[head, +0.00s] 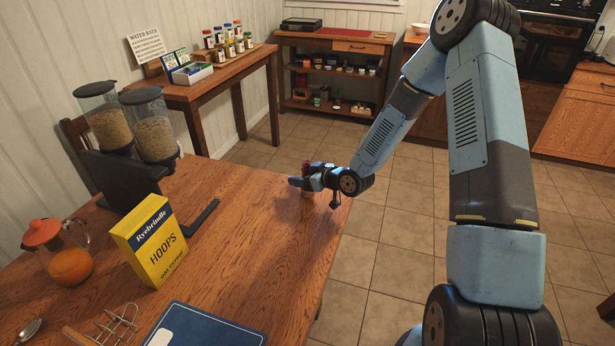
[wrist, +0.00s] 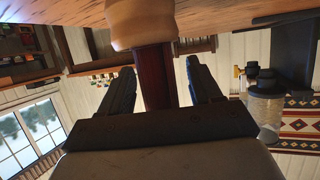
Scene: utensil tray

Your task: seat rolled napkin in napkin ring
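In the wrist view, which shows the room upside down, a dark red-brown roll (wrist: 156,85), seemingly the rolled napkin, stands between the two fingers of my gripper (wrist: 160,66). A narrow gap shows on each side of the roll, so the fingers are open around it. The roll's far end meets a wider tan round piece (wrist: 140,24), seemingly the napkin ring, close to the wooden tabletop (wrist: 225,14). How deep the roll sits in it is hidden. In the head view my gripper (head: 298,183) is low over the table's far right edge, with napkin and ring not clearly visible.
On the table (head: 240,235) stand a yellow cereal box (head: 150,240), a cereal dispenser (head: 125,170) and a juice jug (head: 68,262). A blue board (head: 205,328) and a wire utensil (head: 115,322) lie in front. The table's middle is clear.

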